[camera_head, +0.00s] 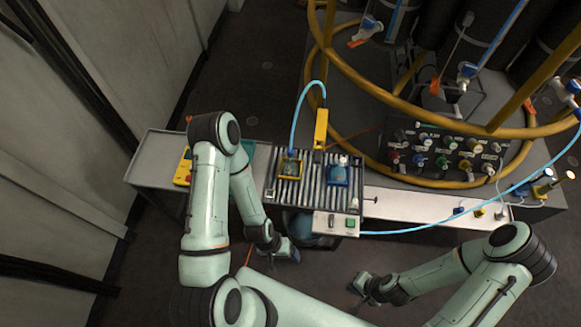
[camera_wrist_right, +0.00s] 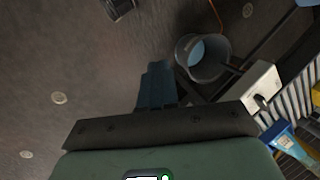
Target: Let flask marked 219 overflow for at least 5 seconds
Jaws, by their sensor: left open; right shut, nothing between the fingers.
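Two small containers stand on a slatted metal rack. One is a yellow-framed container (camera_head: 290,167) on the left, with a blue hose (camera_head: 296,115) arching down to it from a yellow post (camera_head: 321,128). The other is a blue container (camera_head: 338,174) with a pale top, on the right. No marking 219 is legible, so I cannot tell which is that flask. My left gripper (camera_head: 287,252) is open and empty, low in front of the rack. My right gripper (camera_head: 362,287) is shut and empty, low over the floor; its fingers (camera_wrist_right: 157,86) also show in the right wrist view.
A grey bucket (camera_wrist_right: 203,58) with bluish contents stands below. A knob panel (camera_head: 440,150) and yellow pipe ring (camera_head: 375,87) lie behind right. A yellow device (camera_head: 183,170) is at left.

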